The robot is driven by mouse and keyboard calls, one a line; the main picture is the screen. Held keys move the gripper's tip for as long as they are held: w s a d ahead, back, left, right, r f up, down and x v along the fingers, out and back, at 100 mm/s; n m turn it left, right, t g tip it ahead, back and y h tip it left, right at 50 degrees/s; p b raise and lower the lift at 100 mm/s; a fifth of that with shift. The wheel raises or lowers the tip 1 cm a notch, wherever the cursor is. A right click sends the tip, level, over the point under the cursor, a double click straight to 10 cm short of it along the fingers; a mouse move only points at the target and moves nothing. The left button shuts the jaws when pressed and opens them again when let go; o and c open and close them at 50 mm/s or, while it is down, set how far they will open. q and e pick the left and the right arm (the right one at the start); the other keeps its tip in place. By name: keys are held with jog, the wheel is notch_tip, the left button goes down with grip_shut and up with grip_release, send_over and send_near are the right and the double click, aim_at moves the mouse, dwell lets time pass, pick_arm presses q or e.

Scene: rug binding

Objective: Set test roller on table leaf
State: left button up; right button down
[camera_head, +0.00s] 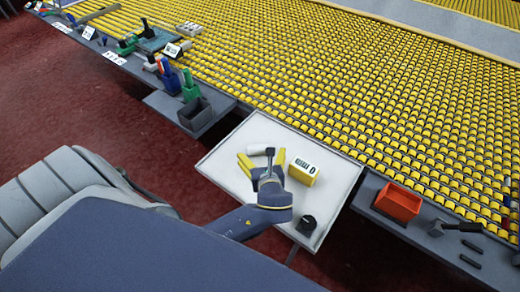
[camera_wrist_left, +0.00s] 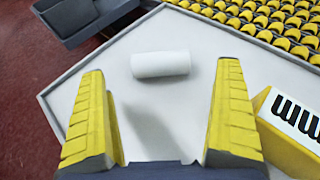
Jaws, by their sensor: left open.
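A white cylinder (camera_head: 257,149), which looks like the test roller, lies on its side on the white table leaf (camera_head: 335,182). It also shows near the top middle of the left wrist view (camera_wrist_left: 160,64), ahead of the fingertips. My left gripper (camera_head: 262,160) is over the leaf, close to the cylinder. Its two yellow fingers are spread wide in the left wrist view (camera_wrist_left: 162,75), with nothing between them but bare leaf and shadow. My right gripper is not in view.
A yellow box with a display (camera_head: 303,171) stands right of the left gripper. A black knob-like item (camera_head: 306,225) sits near the leaf's front corner. A grey bin (camera_head: 195,113) is at left, a red-orange bin (camera_head: 398,202) at right. Rows of yellow rollers (camera_head: 380,100) lie behind.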

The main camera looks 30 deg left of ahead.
pick_arm(q)
jog(key=shift+v, duration=2.35)
jog(key=shift+a, duration=0.1)
